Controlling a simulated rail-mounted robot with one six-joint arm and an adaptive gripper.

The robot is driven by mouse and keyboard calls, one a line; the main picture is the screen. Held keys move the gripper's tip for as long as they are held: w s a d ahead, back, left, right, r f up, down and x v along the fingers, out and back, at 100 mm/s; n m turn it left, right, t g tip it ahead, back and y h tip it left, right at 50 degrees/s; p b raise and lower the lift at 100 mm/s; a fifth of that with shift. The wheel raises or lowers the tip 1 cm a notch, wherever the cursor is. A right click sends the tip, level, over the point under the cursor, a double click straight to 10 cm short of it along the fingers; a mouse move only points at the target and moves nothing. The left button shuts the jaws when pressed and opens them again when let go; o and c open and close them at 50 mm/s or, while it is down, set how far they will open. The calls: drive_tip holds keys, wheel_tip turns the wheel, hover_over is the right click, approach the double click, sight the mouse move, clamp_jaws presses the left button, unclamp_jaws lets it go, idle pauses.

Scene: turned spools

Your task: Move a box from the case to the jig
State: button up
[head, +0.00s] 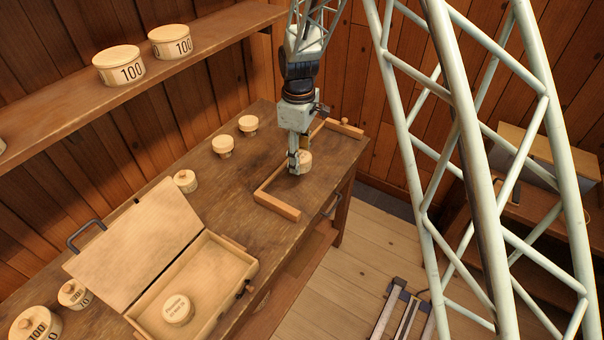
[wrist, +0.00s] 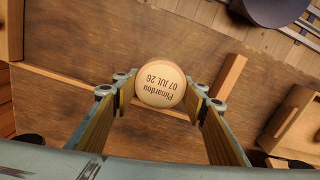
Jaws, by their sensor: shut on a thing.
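My gripper (head: 299,166) is shut on a round pale wooden box (head: 306,157), over the area between the jig's end bars. In the wrist view the box (wrist: 160,85) sits between the fingertips, its printed lid facing the camera. I cannot tell whether its base touches the bench. The jig (head: 278,207) is a wooden frame of a long strip with a bar at each end; its near bar (wrist: 228,76) shows in the wrist view. The open case (head: 246,258) lies on the near bench with another round box (head: 178,309) in it.
Two small knobbed tubs (head: 223,146) (head: 248,125) stand behind the jig, another (head: 185,181) beside the case lid (head: 140,240). More tubs (head: 36,325) stand at the lower left. A shelf (head: 150,80) with round boxes marked 100 (head: 119,66) runs above the bench (head: 232,200).

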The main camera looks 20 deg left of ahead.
sight(300, 181)
drive_tip(key=shift+f, duration=1.9)
drive_tip(key=shift+f, duration=0.1)
drive_tip(key=shift+f, duration=1.8)
drive_tip(key=shift+f, duration=0.2)
drive_tip(key=o, duration=0.8)
drive_tip(key=shift+r, duration=0.25)
wheel_tip(300, 181, up, 10)
drive_tip(key=shift+r, duration=0.95)
